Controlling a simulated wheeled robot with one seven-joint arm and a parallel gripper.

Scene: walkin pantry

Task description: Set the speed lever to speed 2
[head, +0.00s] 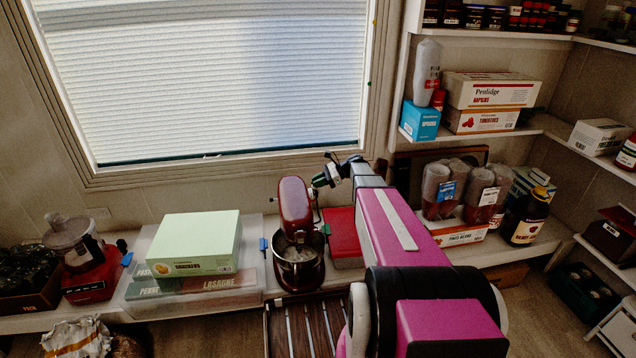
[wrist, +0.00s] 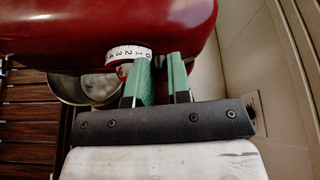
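The red stand mixer (head: 294,206) stands on the low shelf, and its red body (wrist: 110,22) fills the top of the wrist view. A white speed scale (wrist: 127,53) on its side carries the numbers 0 to 4. My gripper (wrist: 162,70) has green fingertips and is open, with a gap between them, beside the 0 end of the scale. In the head view my gripper (head: 326,178) is at the mixer's right side. The steel bowl (head: 298,262) is under the mixer head.
A pale green box (head: 195,240) lies on a plastic bin left of the mixer. A red box (head: 345,236) stands close on its right. A food processor (head: 80,255) is at the far left. Jars (head: 438,190) and a dark bottle (head: 526,215) stand right of my arm.

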